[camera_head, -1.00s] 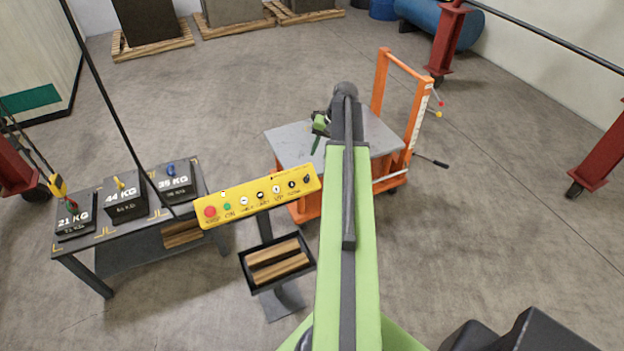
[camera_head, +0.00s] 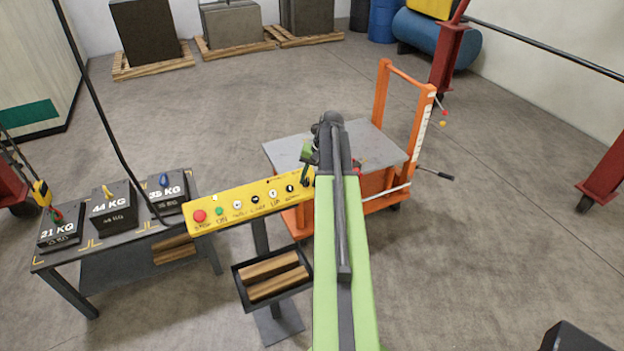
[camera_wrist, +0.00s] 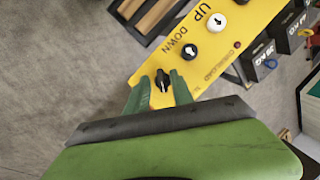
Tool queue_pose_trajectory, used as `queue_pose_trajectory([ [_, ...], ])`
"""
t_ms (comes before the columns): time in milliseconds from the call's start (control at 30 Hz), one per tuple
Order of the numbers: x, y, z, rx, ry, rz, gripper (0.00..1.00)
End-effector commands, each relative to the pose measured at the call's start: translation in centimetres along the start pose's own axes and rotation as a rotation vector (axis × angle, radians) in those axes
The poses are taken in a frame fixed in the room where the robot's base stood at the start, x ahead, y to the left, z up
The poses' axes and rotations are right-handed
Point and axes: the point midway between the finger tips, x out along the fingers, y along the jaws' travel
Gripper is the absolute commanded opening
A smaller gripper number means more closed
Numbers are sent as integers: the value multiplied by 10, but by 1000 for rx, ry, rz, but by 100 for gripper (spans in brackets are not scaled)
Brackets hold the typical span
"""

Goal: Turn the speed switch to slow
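The yellow control panel (camera_head: 240,206) stands on a post left of my arm. In the wrist view the panel (camera_wrist: 215,65) carries a black rotary knob (camera_wrist: 162,82) near its end, which looks like the speed switch. Its markings are too small to read. My gripper (camera_wrist: 160,77) is open, with one green finger on each side of the knob. I cannot tell whether either finger touches it. In the head view my gripper (camera_head: 308,158) is at the panel's right end and hides the knob there.
The panel also has a red stop button (camera_head: 199,216), a green button (camera_head: 220,211) and white and black buttons. A tray (camera_head: 272,276) with wooden blocks is below. Left is a table with labelled weights (camera_head: 112,207). An orange lift cart (camera_head: 385,180) stands behind my arm.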

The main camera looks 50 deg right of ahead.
Motion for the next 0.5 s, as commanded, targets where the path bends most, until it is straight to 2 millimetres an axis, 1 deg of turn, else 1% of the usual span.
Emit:
queue_pose_trajectory([
  [33,0,0,0,0,0,0,20],
  [100,0,0,0,0,0,0,11],
  [200,0,0,0,0,0,0,0],
  [400,0,1,0,0,-1,2,0],
  [433,-4,14,-25,6,1,3,0],
  [467,-2,10,-13,3,1,4,0],
  [500,-2,7,-7,1,1,5,0],
])
